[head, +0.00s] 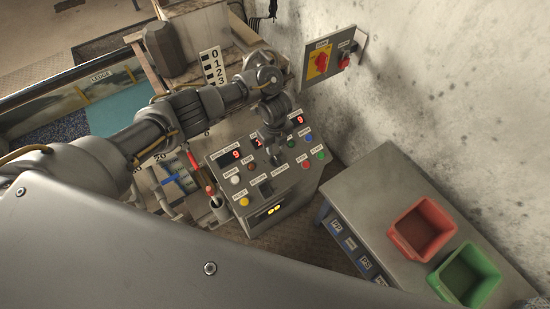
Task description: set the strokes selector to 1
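The grey control panel (262,172) stands in the middle of the head view, with red digit displays, coloured buttons and dark knobs. The left display (236,155) reads 9, the middle display (257,142) reads 1 and is partly covered, and the right display (299,120) reads 9. The panel labels are too small to read surely, so I cannot tell which knob is the strokes selector. My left gripper (273,142) points down over the panel's upper middle and hides part of it. Its fingertips are too dark and small to tell whether they are open or touching a knob. My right gripper is out of view.
Levers with red and blue handles (178,177) stand left of the panel. A wall box with a red and yellow switch (319,61) is behind. A grey bench (372,208) at the right holds a red bin (422,228) and a green bin (466,277).

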